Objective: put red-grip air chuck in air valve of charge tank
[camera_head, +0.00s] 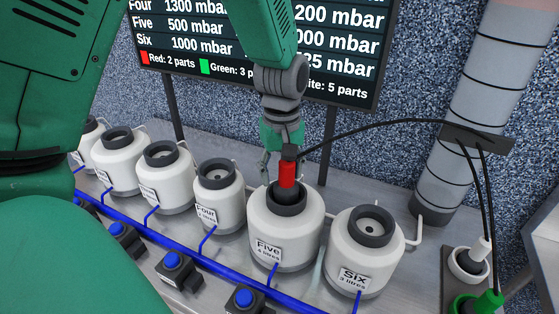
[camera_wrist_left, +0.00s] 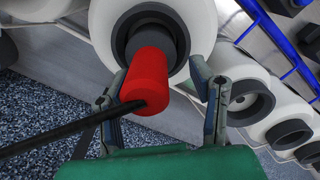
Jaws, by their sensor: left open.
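The red-grip air chuck (camera_head: 287,173) stands upright in the dark collar on top of the tank labelled Five (camera_head: 283,236), with its black hose running off to the right. In the left wrist view the red grip (camera_wrist_left: 149,78) sits in the dark ring of a white tank (camera_wrist_left: 101,38). My left gripper (camera_head: 278,163) is above tank Five at the chuck. Its fingers (camera_wrist_left: 163,98) are open, spread to either side of the red grip, and I see no clear contact. How deep the chuck's tip sits is hidden inside the collar. My right gripper is not in view.
Tank Six (camera_head: 366,252) stands to the right, tank Four (camera_head: 218,197) and several more to the left. A blue pipe (camera_head: 222,262) runs along the front. White-grip (camera_head: 478,255) and green-grip (camera_head: 488,302) chucks stand at right.

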